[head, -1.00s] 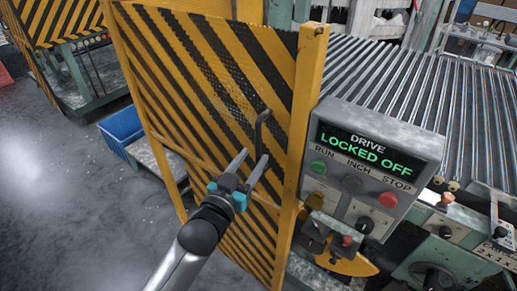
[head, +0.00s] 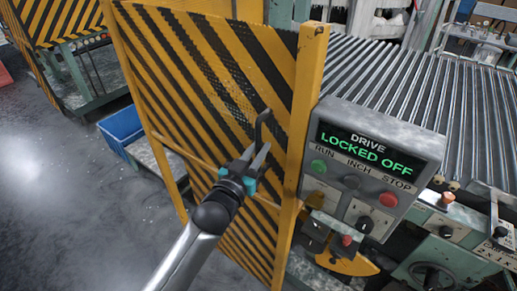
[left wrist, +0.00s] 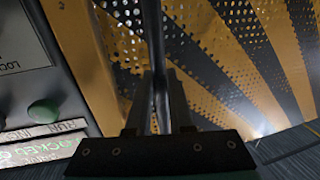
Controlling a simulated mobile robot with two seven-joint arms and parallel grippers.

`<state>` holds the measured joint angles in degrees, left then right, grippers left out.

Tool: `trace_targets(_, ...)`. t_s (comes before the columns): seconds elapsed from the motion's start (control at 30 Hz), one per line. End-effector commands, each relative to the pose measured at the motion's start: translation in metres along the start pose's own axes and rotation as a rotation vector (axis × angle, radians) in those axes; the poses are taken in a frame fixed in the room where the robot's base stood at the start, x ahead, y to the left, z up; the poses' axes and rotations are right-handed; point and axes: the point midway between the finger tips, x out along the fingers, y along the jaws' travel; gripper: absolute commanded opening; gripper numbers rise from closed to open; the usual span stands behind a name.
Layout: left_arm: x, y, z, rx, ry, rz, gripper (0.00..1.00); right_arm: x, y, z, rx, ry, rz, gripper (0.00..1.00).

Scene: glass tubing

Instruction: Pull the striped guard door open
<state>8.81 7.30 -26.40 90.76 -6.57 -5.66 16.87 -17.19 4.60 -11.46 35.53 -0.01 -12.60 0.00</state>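The guard door (head: 215,85) is a yellow-framed panel with yellow and black stripes, partly perforated. It stands upright at the centre of the head view, beside the control box, and looks shut. Its dark bar handle (head: 260,125) is near the right edge of the panel. My left gripper (head: 257,152) is at this handle, its fingers close together on either side of the bar. In the left wrist view the handle (left wrist: 155,40) runs down between the fingers (left wrist: 159,75), which look shut on it. My right gripper is not in view.
A grey control box (head: 375,150) with a lit "LOCKED OFF" display and buttons stands right of the door. A ribbed roller bed (head: 420,85) lies behind it. A blue bin (head: 122,128) is at the left. The floor (head: 50,200) at the left is clear.

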Motion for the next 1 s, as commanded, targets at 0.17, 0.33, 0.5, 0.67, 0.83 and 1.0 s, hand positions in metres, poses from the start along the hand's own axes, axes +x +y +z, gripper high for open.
trace_targets(0.17, -0.0002, 0.0001, 0.0001, 0.000, 0.000, 0.000, 0.00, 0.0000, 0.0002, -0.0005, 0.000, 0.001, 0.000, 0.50)
trace_targets(0.33, -0.0002, 0.0001, 0.0001, 0.000, 0.000, 0.000, 0.00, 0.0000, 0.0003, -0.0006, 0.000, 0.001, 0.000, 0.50)
trace_targets(0.5, -0.0002, 0.0001, 0.0001, 0.000, 0.000, 0.000, 0.00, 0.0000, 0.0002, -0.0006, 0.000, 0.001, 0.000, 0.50)
trace_targets(0.67, -0.0002, 0.0001, 0.0002, 0.000, 0.000, 0.000, 0.00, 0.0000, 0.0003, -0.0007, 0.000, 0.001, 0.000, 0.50)
trace_targets(0.83, -0.0002, 0.0001, 0.0002, 0.000, 0.000, 0.000, 0.00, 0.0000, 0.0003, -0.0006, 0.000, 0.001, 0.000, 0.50)
trace_targets(1.0, -0.0002, 0.0001, 0.0002, 0.000, 0.000, 0.000, 0.00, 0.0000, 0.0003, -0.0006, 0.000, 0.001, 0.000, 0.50)
